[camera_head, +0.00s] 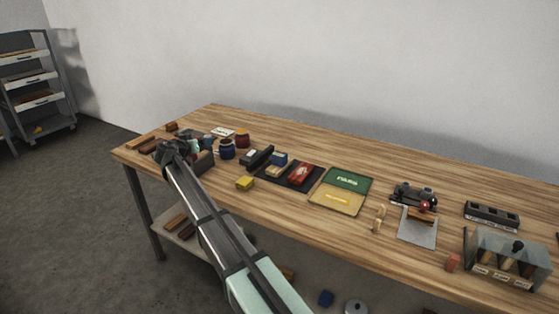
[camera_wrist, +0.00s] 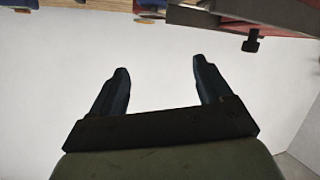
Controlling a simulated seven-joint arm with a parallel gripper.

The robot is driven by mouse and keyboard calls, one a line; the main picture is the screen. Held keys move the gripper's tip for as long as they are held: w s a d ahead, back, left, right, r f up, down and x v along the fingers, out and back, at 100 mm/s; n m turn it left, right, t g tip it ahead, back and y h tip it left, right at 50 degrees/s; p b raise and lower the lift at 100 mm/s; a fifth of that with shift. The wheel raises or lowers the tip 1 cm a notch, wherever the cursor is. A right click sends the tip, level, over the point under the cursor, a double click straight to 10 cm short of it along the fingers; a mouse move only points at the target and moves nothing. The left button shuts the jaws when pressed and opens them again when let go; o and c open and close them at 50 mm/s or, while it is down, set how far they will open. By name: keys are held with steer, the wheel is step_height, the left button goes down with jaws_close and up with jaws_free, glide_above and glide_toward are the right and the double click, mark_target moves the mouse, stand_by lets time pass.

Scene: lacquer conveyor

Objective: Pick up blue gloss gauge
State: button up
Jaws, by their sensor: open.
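A small blue block (camera_head: 280,158) sits at the back of a dark tray, by a tan block; it may be the blue gloss gauge, but no label is readable. Another blue block (camera_head: 326,298) lies low, below the table's front edge. My gripper (camera_head: 170,150) is over the table's left end, left of the tray and apart from both blue blocks. In the wrist view my gripper (camera_wrist: 161,64) has its two fingers spread, with only pale wall between them. Neither blue block can be made out for sure in the wrist view.
Blue jar (camera_head: 227,149) and dark red jar (camera_head: 242,140) stand between my gripper and the dark tray (camera_head: 290,178). A black block (camera_head: 257,158), yellow block (camera_head: 244,183) and red block (camera_head: 300,173) are near. A green-and-yellow panel (camera_head: 340,191) lies right; the table's back strip is clear.

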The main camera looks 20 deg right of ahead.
steer(key=w+d+r+g+h, duration=0.1)
steer(key=w+d+r+g, duration=0.15)
steer(key=d, duration=0.85)
steer(key=r+n+g+y, duration=0.1)
steer(key=n+g+y, duration=0.7)
steer(key=n+g, duration=0.3)
glide_above(280, 154)
steer(key=n+t, duration=0.1)
steer(key=f, duration=0.8)
steer(key=shift+w+d+f, duration=0.3)
steer(key=shift+s+a+f, duration=0.1)
steer(key=shift+a+f, duration=0.1)
steer(key=shift+f, duration=1.1)
steer(key=shift+s+a+f, duration=0.1)
steer(key=shift+a+f, duration=0.05)
steer(key=shift+f, duration=1.15)
